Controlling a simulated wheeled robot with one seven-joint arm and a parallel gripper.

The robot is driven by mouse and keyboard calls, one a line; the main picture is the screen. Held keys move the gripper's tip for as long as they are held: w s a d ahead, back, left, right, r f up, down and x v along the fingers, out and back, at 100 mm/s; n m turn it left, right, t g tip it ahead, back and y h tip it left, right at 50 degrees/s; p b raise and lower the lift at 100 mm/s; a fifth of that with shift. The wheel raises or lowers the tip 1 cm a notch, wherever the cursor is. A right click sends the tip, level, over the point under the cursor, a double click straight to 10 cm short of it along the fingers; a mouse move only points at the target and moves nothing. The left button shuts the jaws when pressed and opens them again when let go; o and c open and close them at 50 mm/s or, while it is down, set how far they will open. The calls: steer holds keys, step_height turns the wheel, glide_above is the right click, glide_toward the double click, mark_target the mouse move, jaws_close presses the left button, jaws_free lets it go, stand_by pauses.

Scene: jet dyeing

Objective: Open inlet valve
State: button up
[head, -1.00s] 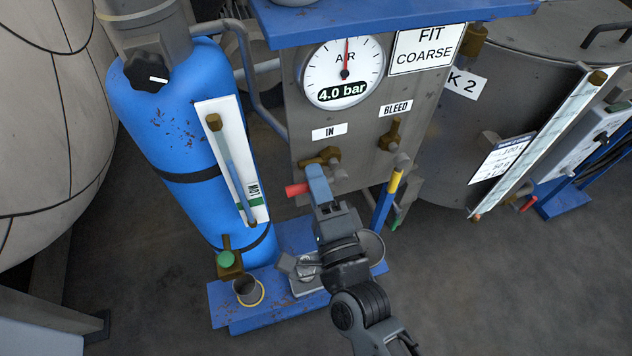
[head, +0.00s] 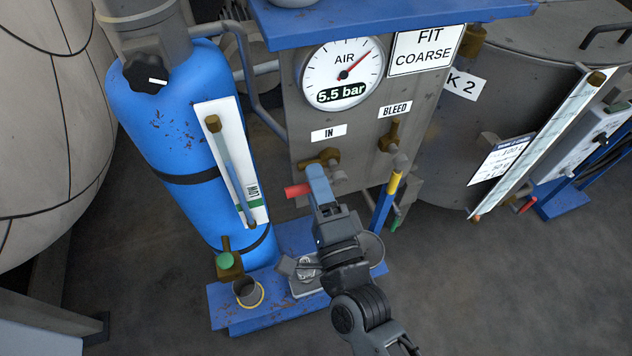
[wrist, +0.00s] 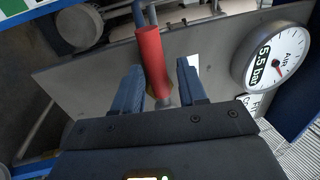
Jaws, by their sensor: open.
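The inlet valve (head: 322,158) is a brass body under the IN label on the grey panel. Its red lever handle (head: 297,190) pokes out left of my gripper (head: 318,173), whose blue fingers hide part of it. In the wrist view the red handle (wrist: 152,60) stands between the two spread fingers of my gripper (wrist: 160,80), nearer the left one. The jaws are open, and I cannot tell whether a finger touches it. The round AIR gauge (head: 342,73) reads 5.5 bar, and the gauge also shows in the wrist view (wrist: 270,58).
The BLEED valve (head: 390,136) is right of the inlet valve, with a blue and yellow bar (head: 385,205) below. A blue cylinder (head: 165,115) stands left. A blue base (head: 225,305) with a small cup (head: 247,291) lies below. Floor at lower right is clear.

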steer(key=b+v, duration=0.1)
steer(key=v, duration=0.6)
steer(key=shift+s+b, duration=0.25)
steer(key=shift+b, duration=0.1)
steer(key=shift+d+f, duration=0.1)
steer(key=s+d+n+g+h, duration=0.25)
steer(key=s+d+n, duration=0.45)
steer(key=s+d, duration=0.7)
steer(key=s+d+r+n+g+h, duration=0.1)
steer(key=s+d+r+n, duration=0.1)
steer(key=s, duration=0.4)
steer(key=s+d+r+n+g+h, duration=0.1)
steer(key=s+d+r+n+h, duration=0.1)
steer(key=s+r+n, duration=0.2)
steer(key=s+n, duration=0.2)
steer(key=s, duration=0.1)
steer(key=shift+s+r, duration=0.2)
steer(key=shift+s, duration=0.15)
